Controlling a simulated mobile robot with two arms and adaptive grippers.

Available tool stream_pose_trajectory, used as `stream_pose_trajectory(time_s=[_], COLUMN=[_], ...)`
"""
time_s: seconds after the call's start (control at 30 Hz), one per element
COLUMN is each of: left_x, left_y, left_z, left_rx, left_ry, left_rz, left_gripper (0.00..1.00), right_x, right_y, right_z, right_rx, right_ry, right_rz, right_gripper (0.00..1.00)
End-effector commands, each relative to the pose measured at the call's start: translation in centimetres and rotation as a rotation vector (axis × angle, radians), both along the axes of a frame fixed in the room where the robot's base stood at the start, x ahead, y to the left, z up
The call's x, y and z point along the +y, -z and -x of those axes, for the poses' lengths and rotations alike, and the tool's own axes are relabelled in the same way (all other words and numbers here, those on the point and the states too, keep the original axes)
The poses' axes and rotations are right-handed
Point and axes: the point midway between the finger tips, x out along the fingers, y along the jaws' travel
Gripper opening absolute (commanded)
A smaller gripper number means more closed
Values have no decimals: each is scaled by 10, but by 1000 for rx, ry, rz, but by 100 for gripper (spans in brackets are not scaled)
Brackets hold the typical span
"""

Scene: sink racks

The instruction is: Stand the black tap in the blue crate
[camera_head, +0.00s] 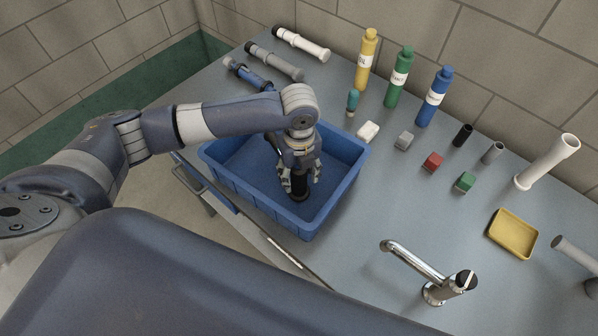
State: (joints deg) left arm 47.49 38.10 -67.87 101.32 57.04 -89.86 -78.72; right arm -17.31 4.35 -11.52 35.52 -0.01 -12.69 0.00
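The blue crate (226,176) stands on the grey counter, left of the middle. My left gripper (300,182) reaches down into it. A black upright cylinder (300,187), which looks like the black tap, is between its fingers, with its round foot low in the crate near the front wall. The gripper hides the upper part of the tap. The fingers lie on both sides of it, but I cannot tell whether they press on it. I cannot tell whether its foot touches the crate floor. My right gripper is not in view.
A chrome tap (437,287) stands at the front right, and a yellow tray (513,234) lies behind it. Yellow (367,60), green (398,78) and blue (434,97) bottles stand at the back. Small blocks and tubes lie right of the crate.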

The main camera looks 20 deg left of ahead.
Motion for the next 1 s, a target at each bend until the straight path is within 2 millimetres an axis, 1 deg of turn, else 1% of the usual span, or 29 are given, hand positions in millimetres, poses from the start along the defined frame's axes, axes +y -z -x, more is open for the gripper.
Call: stream_pose_trajectory(time_s=[0.27, 0.37, 0.43, 0.57, 0.8, 0.9, 1.0], left_x=[0, 0, -1, -1, -1, 0, -1], left_y=[0, -4, -11, -33, -86, -102, -114], left_z=[0, 0, -1, -2, -1, -1, -1], left_rx=[0, -1, -4, -6, -6, -4, -2], left_ry=[0, 1, 1, 2, 1, 1, -1], left_rz=[0, 0, 2, 2, 1, 1, 1], left_gripper=[53, 53, 53, 53, 53, 53, 53], right_x=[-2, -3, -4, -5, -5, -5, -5], right_y=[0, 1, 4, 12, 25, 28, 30], right_z=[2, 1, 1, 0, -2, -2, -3], right_rx=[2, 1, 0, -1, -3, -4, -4], right_ry=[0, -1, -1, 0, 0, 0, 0], right_rz=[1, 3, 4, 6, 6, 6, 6], right_gripper=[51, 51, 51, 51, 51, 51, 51])
